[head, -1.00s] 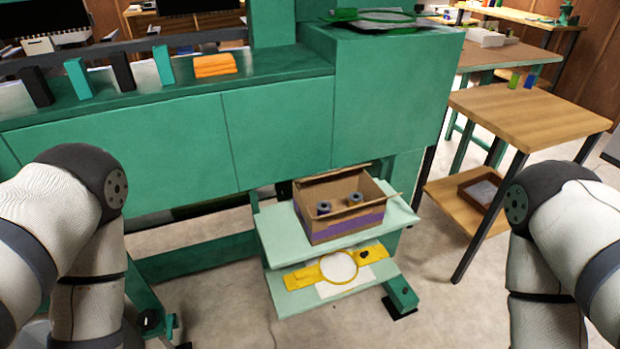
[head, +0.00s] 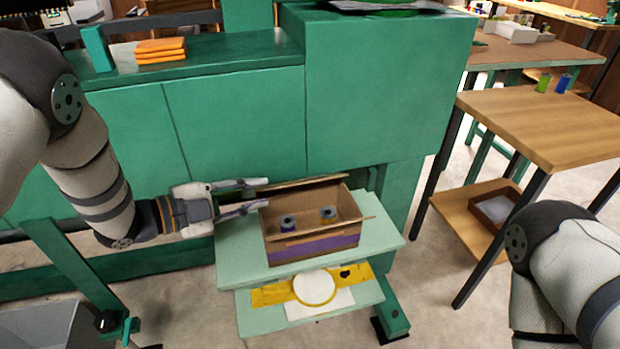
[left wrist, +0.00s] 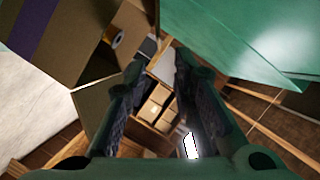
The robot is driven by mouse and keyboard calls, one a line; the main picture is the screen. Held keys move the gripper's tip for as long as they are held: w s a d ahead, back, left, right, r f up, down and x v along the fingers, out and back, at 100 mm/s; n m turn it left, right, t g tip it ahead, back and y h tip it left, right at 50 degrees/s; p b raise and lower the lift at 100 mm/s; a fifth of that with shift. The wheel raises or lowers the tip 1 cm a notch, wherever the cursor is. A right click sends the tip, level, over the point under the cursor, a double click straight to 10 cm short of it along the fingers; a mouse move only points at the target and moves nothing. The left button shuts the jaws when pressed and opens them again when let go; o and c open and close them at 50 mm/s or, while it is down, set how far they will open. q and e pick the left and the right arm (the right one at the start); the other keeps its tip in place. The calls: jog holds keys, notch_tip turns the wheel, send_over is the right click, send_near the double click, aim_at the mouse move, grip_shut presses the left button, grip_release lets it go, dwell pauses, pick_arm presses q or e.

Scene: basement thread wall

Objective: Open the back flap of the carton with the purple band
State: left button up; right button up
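The brown carton with the purple band (head: 318,246) stands on a pale green shelf, its top partly open with two spools (head: 288,223) visible inside. Its back flap (head: 305,183) shows as a narrow strip along the rear edge. My left gripper (head: 262,193) is open at the carton's back left corner, fingers pointing right. Whether it touches the flap I cannot tell. In the left wrist view the carton (left wrist: 65,35) is at upper left, and my open left gripper (left wrist: 163,75) shows no object clearly held between its fingers. My right gripper is out of view.
A green cabinet (head: 235,130) rises close behind the carton. A yellow hoop frame (head: 270,295) lies on the lower shelf. A wooden table (head: 540,125) stands to the right.

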aim_at(298, 183)
pick_arm(q)
jog(key=b+x, duration=0.1)
jog(key=x, duration=0.9)
jog(key=shift+d, duration=0.15)
grip_shut()
